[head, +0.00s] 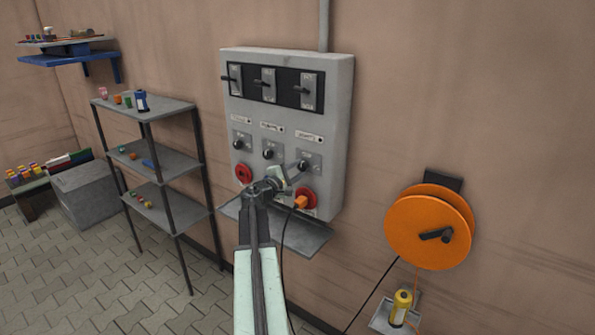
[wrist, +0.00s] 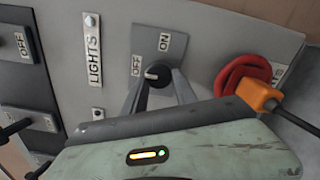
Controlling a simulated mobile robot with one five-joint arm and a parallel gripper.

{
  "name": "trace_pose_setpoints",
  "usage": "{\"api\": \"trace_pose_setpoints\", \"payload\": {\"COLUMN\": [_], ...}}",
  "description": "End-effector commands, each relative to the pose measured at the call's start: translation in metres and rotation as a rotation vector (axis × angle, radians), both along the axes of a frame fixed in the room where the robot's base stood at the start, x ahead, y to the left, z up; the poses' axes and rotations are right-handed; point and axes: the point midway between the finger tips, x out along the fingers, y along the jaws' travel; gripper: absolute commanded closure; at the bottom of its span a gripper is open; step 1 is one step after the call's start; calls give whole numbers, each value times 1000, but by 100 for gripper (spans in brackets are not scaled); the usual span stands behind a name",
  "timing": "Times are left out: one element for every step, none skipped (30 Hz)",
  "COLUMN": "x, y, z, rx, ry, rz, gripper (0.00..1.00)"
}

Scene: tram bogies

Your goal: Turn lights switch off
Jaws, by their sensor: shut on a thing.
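The lights switch is a dark rotary knob (wrist: 157,74) on a grey plate marked OFF and ON, beside the LIGHTS label (wrist: 92,48) in the wrist view. A white mark shows on the knob's left side. In the head view this switch (head: 303,164) is the right one of the row on the grey control box (head: 233,113). My gripper (wrist: 160,82) is shut on the knob, one finger on each side of it. In the head view my gripper partly covers the panel below the switch.
A red socket (wrist: 238,72) with an orange plug (wrist: 262,94) and black cable sits close to my gripper. A row of breakers (head: 267,84) is above. A ledge (head: 305,238) juts out below. An orange reel (head: 425,225) hangs at right; shelves (head: 150,106) stand at left.

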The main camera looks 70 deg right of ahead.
Motion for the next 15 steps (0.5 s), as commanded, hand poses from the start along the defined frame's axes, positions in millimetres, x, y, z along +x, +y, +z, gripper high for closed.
{"api": "trace_pose_setpoints", "payload": {"x": [1, 1, 1, 1, 1, 1, 1, 1, 1, 1, 1, 0, 0, 0, 0], "y": [0, 0, 0, 0, 0, 0, 0, 0, 0, 0, 0, 0, 0, 0, 0], "z": [0, 0, 0, 0, 1, 1, 0, 0, 0, 0, 0, 0, 0, 0, 0], "rx": [-1, -1, -1, -1, -1, -1, -1, -1, -1, -1, -1, 0, 0, -1, -1], "ry": [3, 3, 3, 3, 3, 2, 2, 2, 2, 1, 1, 1, 1, 1, 0], "rz": [4, 4, 4, 4, 4, 4, 3, 3, 3, 2, 2, 1, 1, 0, 0], "gripper": [100, 100, 100, 100, 64, 53, 45, 45, 45, 45, 45, 45, 45, 45, 45]}}
